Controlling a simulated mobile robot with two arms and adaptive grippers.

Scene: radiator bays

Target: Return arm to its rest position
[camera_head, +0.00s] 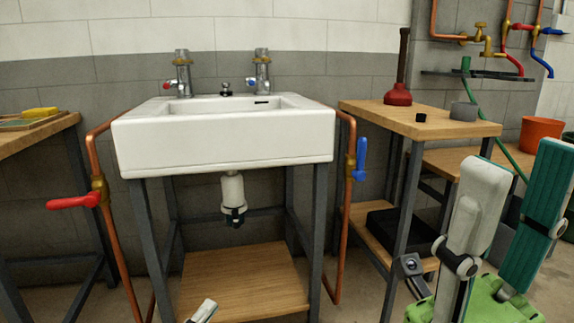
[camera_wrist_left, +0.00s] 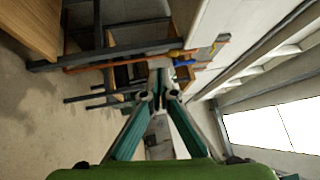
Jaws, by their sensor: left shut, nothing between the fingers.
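My left gripper shows in the left wrist view (camera_wrist_left: 160,88), with its two teal and pale fingers meeting at the tips, shut and empty. In the head view only a pale fingertip of my left gripper (camera_head: 204,311) shows at the bottom edge, in front of the lower wooden shelf; the rest is out of frame. My right gripper (camera_head: 516,165) stands large at the lower right of the head view, fingers pointing up and apart, open with nothing between them. Its green body is partly cut off at the bottom.
A white sink (camera_head: 225,145) on a dark frame stands ahead, with a red-handled valve (camera_head: 74,201) at left and a blue-handled valve (camera_head: 361,158) at right. A wooden table (camera_head: 440,125) holds a red plunger (camera_head: 398,95). An orange bucket (camera_head: 540,134) stands behind my right gripper.

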